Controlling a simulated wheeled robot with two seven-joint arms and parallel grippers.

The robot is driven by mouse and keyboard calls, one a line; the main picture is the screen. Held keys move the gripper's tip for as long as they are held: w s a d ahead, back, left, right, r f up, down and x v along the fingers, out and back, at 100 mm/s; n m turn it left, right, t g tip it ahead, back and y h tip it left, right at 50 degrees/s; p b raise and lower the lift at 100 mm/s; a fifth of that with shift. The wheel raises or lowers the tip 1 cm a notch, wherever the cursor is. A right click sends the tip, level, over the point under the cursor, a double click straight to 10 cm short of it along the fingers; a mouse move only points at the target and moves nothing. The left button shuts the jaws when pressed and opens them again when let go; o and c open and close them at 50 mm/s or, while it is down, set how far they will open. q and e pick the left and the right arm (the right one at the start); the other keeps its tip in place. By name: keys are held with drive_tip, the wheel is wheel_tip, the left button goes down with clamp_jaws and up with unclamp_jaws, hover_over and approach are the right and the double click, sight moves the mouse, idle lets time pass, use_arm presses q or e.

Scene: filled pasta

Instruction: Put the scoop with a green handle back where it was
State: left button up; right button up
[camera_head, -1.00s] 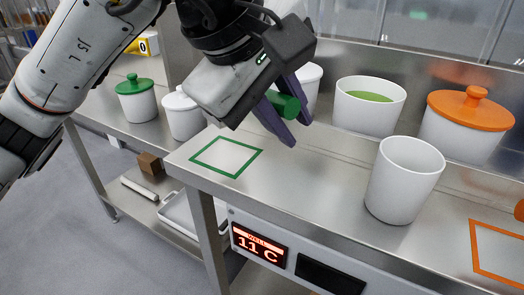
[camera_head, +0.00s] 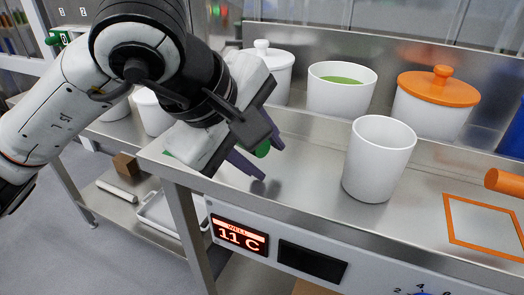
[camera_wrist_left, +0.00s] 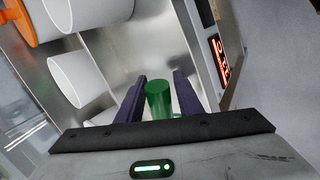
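My left gripper (camera_head: 255,160) is shut on the green handle of the scoop (camera_head: 262,149), low over the left part of the steel counter. In the left wrist view the green handle (camera_wrist_left: 158,98) sits between the two dark fingers (camera_wrist_left: 158,102). The rest of the scoop is hidden. The green outline on the counter (camera_head: 168,153) is almost wholly covered by my gripper; only a bit of green shows at its left. I cannot tell whether the scoop touches the counter. My right gripper is not in view.
A tall white container (camera_head: 378,160) stands right of my gripper. Behind are a white tub with green contents (camera_head: 340,95), a white lidded pot (camera_head: 270,72) and an orange-lidded pot (camera_head: 435,100). An orange outline (camera_head: 485,245) and an orange handle (camera_head: 505,182) lie at right.

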use_arm(q)
drive_tip(key=shift+o, duration=0.3)
drive_tip(key=shift+r, duration=0.15)
drive_tip(key=shift+s+a+r, duration=0.1)
drive_tip(key=shift+r, duration=0.1)
drive_tip(key=p+v, duration=0.1)
drive_tip(key=v, duration=1)
drive_tip(key=shift+r, duration=0.2)
drive_tip(key=shift+s+f, duration=0.1)
drive_tip(key=shift+s, duration=0.1)
idle(0.5)
